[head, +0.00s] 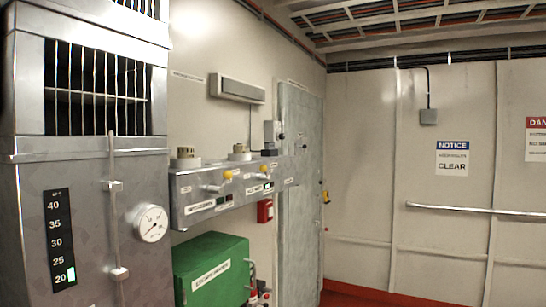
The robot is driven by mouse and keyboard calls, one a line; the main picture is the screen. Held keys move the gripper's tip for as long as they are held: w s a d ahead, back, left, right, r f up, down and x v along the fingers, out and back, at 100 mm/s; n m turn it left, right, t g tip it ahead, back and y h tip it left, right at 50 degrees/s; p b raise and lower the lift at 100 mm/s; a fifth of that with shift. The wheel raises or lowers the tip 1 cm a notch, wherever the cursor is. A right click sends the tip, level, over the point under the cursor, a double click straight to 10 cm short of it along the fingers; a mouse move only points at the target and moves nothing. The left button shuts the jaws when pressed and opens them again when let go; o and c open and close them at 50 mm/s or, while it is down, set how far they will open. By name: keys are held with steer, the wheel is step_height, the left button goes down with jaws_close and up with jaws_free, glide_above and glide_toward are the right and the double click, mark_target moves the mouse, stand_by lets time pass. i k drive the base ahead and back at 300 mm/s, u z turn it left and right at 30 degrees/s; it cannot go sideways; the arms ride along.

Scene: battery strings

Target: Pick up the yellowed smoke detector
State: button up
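Two small round detector-like things sit on top of a grey metal wall box (230,190). The left one (185,158) looks tan to beige on a pale base. The right one (239,153) looks cream-coloured and is smaller in the picture. Both are too small to tell for certain which is the yellowed smoke detector. My gripper is not in view.
A grey cabinet (85,200) with a gauge (150,222) stands close at left. A green box (212,270) is below the wall box. A dark-based grey device (271,136) stands at the wall box's right end, near a grey door (300,190). Yellow knobs (228,174) protrude in front.

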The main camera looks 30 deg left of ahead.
mark_target(183, 152)
steer(key=z, duration=0.85)
steer(key=i, duration=1.75)
steer(key=u, duration=3.1)
